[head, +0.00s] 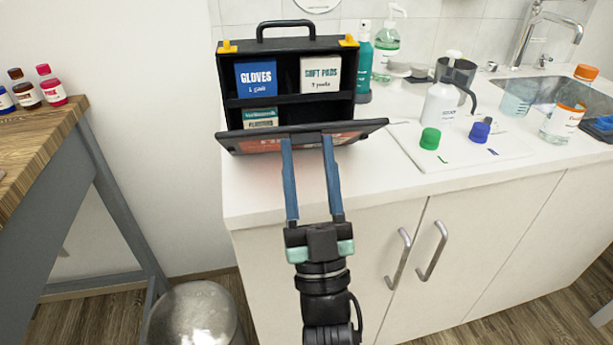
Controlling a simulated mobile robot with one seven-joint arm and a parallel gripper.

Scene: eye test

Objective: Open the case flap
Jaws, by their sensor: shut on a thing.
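The black case (283,47) stands upright on the white counter against the wall. Its flap (360,129) is tilted down and outward from the front, so the inside shows. Part of a red label with white letters shows on the flap's outer face. My gripper (307,141) reaches up from below with two long blue fingers. The fingertips are at the flap's upper edge, around a dark tab in its middle, and the gripper is shut on the flap there. Inside the case are a blue gloves box (256,77), a white soft pads box (320,73) and a teal-and-white box (260,118).
Right of the case stand a teal bottle (363,65), a soap pump bottle (440,103), a green cap (430,138), a blue cap (480,131) and a sink (590,98). A wooden table (45,130) with small bottles is at left. A bin (195,315) is below.

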